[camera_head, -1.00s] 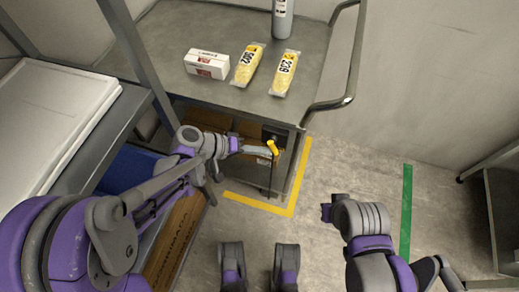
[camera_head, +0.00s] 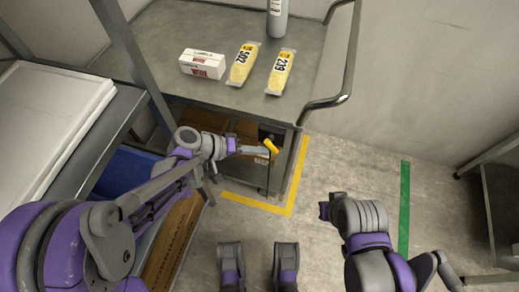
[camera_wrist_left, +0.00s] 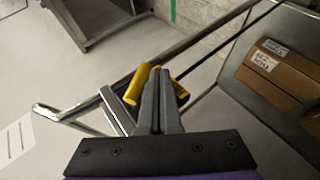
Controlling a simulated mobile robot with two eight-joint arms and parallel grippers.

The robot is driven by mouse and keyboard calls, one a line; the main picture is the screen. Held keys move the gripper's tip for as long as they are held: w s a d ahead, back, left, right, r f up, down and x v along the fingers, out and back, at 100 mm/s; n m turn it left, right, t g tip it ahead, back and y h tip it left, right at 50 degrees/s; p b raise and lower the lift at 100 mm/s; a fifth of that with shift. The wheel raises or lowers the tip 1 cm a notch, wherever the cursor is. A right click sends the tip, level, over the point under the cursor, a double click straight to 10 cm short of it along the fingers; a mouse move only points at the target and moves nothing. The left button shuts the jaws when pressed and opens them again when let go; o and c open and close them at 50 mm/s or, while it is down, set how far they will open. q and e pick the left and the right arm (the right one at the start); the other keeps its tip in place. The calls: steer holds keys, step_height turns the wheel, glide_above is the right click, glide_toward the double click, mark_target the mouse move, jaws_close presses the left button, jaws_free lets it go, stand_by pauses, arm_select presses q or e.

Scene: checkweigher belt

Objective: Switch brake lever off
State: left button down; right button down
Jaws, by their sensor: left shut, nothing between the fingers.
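The brake lever (camera_head: 271,146) has a yellow handle and sits on a dark mount at the cart's front right corner, below the tabletop. It also shows in the left wrist view (camera_wrist_left: 138,85), just left of my fingertips. My left gripper (camera_head: 266,152) is shut and empty, with its tips right beside the lever. In the left wrist view the shut fingers (camera_wrist_left: 158,85) cover part of the lever's mount, and I cannot tell whether they touch the lever. My right arm is at the lower right of the head view, and its gripper (camera_head: 324,210) is seen too poorly to judge.
The cart's tabletop (camera_head: 170,35) holds a white box (camera_head: 202,64), two yellow packs (camera_head: 243,64) (camera_head: 281,72) and a grey bottle (camera_head: 278,18). A metal handle rail (camera_head: 350,60) runs along its right side. Brown boxes (camera_wrist_left: 285,80) lie on the lower shelf.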

arm_select(q)
steer(key=p+v, duration=0.1)
steer(key=v, duration=0.6)
steer(key=shift+a, duration=0.2)
steer(key=shift+s+r, duration=0.1)
